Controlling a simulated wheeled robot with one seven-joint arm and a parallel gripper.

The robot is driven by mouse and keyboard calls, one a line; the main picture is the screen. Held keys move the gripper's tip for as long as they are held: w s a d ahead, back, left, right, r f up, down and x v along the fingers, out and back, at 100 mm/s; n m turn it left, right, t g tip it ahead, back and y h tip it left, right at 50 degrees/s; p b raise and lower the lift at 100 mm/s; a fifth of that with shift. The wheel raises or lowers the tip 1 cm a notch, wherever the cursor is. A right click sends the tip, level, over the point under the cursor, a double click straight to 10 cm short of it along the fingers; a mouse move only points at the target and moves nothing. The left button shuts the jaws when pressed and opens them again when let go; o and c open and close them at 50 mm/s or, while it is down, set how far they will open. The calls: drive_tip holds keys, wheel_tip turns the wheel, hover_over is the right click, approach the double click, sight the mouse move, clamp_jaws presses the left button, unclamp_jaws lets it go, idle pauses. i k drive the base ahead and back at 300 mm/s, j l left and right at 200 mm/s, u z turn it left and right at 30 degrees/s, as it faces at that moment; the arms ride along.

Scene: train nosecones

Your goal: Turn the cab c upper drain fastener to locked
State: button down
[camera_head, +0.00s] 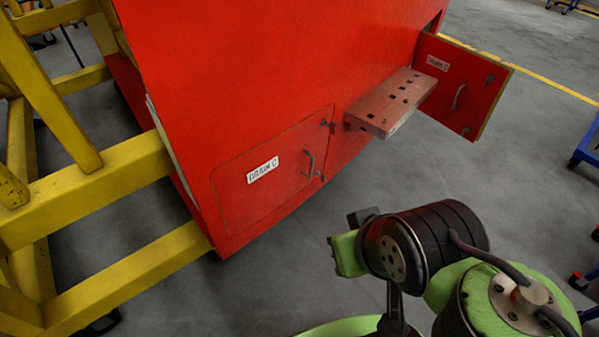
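The red cab's closed panel (235,195) carries a "DRAIN C" label (263,169) and a grey pull handle (309,163). The upper drain fastener (324,122) is a small dark piece at the panel's top right corner. The lower fastener (318,174) sits near the bottom right corner. Both are too small to tell which way they are turned. My arm's green and black end (347,252) is low in the picture, right of and below the panel, apart from it. My gripper's fingers cannot be made out.
A red step (372,118) with holes juts out right of the panel. Beyond it a labelled red door (452,88) stands open. Yellow frame beams (90,195) flank the cab at left. Grey floor (270,270) is clear below. Blue carts (587,150) stand at the right edge.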

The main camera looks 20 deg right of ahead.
sight(332, 125)
drive_tip(key=i+j, duration=0.2)
drive_tip(key=i, duration=0.2)
drive_tip(key=i+j, duration=0.2)
drive_tip(key=i, duration=0.25)
drive_tip(key=u, duration=0.05)
